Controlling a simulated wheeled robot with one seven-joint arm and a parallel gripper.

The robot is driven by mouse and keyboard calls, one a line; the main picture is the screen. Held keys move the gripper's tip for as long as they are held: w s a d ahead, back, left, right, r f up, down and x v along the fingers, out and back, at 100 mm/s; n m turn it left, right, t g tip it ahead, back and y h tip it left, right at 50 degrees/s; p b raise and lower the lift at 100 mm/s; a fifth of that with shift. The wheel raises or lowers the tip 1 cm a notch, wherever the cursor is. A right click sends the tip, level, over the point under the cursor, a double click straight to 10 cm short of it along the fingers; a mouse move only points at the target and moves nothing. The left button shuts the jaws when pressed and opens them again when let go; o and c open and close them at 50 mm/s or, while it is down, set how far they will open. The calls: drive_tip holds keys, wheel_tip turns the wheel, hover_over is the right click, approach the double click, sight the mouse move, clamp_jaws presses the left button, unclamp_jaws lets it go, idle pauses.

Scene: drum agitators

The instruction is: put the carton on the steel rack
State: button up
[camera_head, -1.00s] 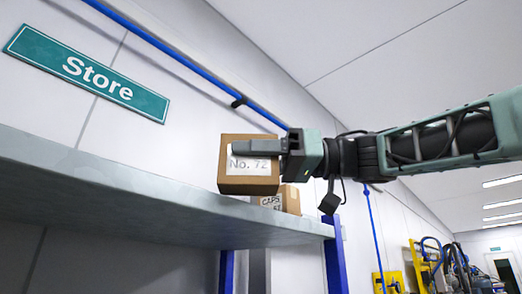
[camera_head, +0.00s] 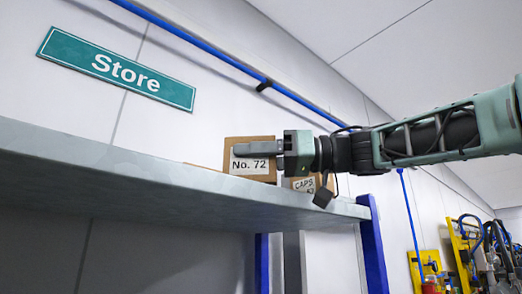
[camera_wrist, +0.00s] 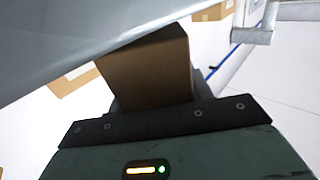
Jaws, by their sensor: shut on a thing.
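The carton (camera_head: 250,165), a brown box labelled "No. 72", is in my gripper (camera_head: 262,150), which is shut on it. One grey finger lies across its label face. The steel rack (camera_head: 130,185) has a grey shelf with blue uprights, seen from below its edge. The carton shows just over the shelf's front edge; I cannot tell whether its bottom touches the shelf. In the wrist view, the carton (camera_wrist: 150,70) stands out from my gripper, beside the grey shelf (camera_wrist: 70,35), which hides part of it.
A second carton (camera_head: 303,184) marked "CAPS" stands on the rack just right of the held one. A brown edge (camera_head: 206,167) shows to its left, mostly hidden. A green "Store" sign (camera_head: 118,68) and a blue pipe (camera_head: 200,50) are on the wall behind.

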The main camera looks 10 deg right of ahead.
drive_tip(key=shift+w+a, duration=0.4)
drive_tip(key=shift+w, duration=0.2)
drive_tip(key=shift+w+r, duration=0.15)
drive_tip(key=shift+r, duration=0.05)
drive_tip(key=shift+a+f, duration=0.1)
drive_tip(key=shift+f, duration=0.55)
drive_tip(key=o, duration=1.1)
drive_tip(key=shift+f, duration=0.1)
drive_tip(key=shift+o, duration=0.2)
drive_tip(key=shift+d+f, duration=0.2)
drive_tip(key=shift+d, duration=0.15)
drive_tip(key=d+b, duration=0.2)
drive_tip(key=d, duration=0.1)
drive_tip(key=shift+w+f, duration=0.15)
drive_tip(key=s+d+b, duration=0.2)
drive_tip(key=d, duration=0.5)
drive_tip(key=s+d+r+b, duration=0.1)
drive_tip(key=s+d+b, duration=0.1)
drive_tip(key=d, duration=0.4)
drive_tip(key=shift+d+r, duration=0.3)
drive_tip(key=shift+d, duration=0.05)
